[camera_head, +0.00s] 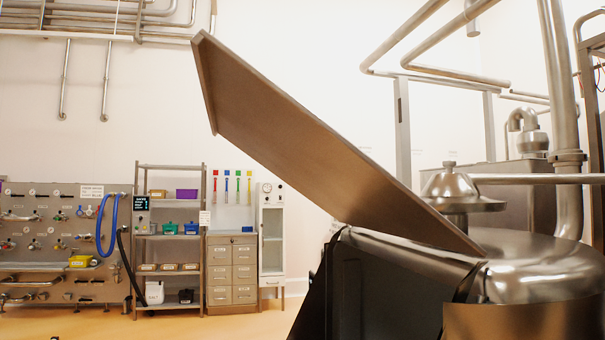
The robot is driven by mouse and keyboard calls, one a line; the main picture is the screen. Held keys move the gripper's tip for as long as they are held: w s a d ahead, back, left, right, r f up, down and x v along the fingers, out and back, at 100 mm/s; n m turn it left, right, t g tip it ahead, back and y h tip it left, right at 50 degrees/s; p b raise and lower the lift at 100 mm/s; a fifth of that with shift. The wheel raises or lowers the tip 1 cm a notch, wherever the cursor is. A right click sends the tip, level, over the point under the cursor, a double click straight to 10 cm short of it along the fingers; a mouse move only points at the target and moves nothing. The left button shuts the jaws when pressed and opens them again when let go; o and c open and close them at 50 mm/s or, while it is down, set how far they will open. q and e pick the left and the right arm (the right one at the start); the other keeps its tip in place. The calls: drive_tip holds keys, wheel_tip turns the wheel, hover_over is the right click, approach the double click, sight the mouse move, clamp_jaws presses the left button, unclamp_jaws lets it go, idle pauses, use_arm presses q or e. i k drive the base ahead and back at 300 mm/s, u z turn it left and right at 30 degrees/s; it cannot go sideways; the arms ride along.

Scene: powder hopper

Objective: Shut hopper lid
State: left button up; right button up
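The hopper lid (310,140) is a large flat brownish metal plate with a folded edge at its upper left end. It stands open and tilted, rising from the hopper at lower right toward the upper left. The hopper (395,285) is at the lower right, with a dark front and a metal rim under the lid's lower end. The hopper's opening is hidden from this angle. Neither of my grippers is in view.
A domed steel vessel (540,265) stands directly right of the hopper, with pipes behind it. A shelf rack (170,225), drawers (232,272) and a hose panel (65,245) line the far left wall.

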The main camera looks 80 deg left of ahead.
sight(245, 107)
drive_tip(key=i, duration=1.5)
drive_tip(key=u, duration=3.6)
